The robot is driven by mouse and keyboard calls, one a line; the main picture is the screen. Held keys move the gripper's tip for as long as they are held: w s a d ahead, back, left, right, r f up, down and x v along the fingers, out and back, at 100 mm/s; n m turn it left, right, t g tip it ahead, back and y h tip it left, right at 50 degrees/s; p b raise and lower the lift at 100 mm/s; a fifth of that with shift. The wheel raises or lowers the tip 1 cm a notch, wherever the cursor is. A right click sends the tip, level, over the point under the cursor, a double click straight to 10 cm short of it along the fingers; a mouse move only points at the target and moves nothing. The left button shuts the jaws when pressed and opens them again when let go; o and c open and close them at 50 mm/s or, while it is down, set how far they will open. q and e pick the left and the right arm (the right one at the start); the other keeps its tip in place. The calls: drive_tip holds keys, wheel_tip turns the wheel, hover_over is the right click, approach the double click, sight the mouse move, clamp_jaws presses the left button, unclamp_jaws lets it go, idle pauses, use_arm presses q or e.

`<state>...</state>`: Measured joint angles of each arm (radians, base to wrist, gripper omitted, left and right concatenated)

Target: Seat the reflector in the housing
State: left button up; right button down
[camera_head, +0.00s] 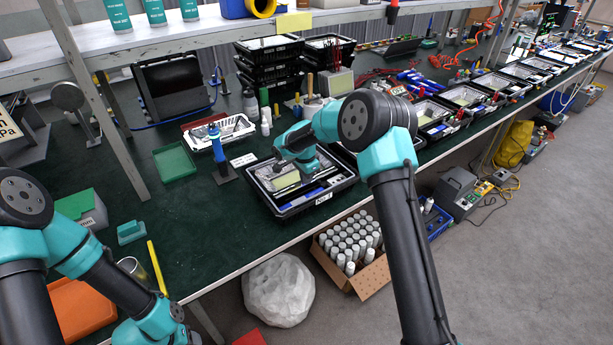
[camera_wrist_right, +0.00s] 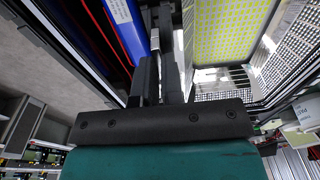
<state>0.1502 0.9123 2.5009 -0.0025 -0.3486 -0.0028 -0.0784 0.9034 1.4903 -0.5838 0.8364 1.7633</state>
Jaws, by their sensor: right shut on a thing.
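The housing (camera_head: 298,208) is an open black tray with a numbered label, near the table's front edge in the head view. It holds a yellow panel (camera_head: 284,181) and blue parts. My right gripper (camera_head: 308,178) reaches down into it from above. In the right wrist view its dark fingers (camera_wrist_right: 162,72) are close together on the thin edge of a shiny silver piece, which appears to be the reflector (camera_wrist_right: 208,76). The yellow panel (camera_wrist_right: 228,30) shows beside it. Whether the reflector touches the housing floor I cannot tell. My left arm is at lower left; its gripper is out of view.
A blue-handled tool on a stand (camera_head: 218,150) and a white basket (camera_head: 235,131) are left of the housing. Stacked black trays (camera_head: 268,67) stand behind. A row of similar housings (camera_head: 470,97) runs right. A green tray (camera_head: 174,161) lies left; table between is partly clear.

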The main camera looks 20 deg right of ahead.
drive_tip(key=shift+f, duration=0.35)
drive_tip(key=c, duration=1.2)
unclamp_jaws()
drive_tip(key=r, duration=1.1)
drive_tip(key=a+r, duration=0.1)
drive_tip(key=r, duration=0.5)
drive_tip(key=shift+s+a+r, duration=0.1)
drive_tip(key=shift+s+r, duration=0.05)
drive_tip(key=shift+s, duration=0.15)
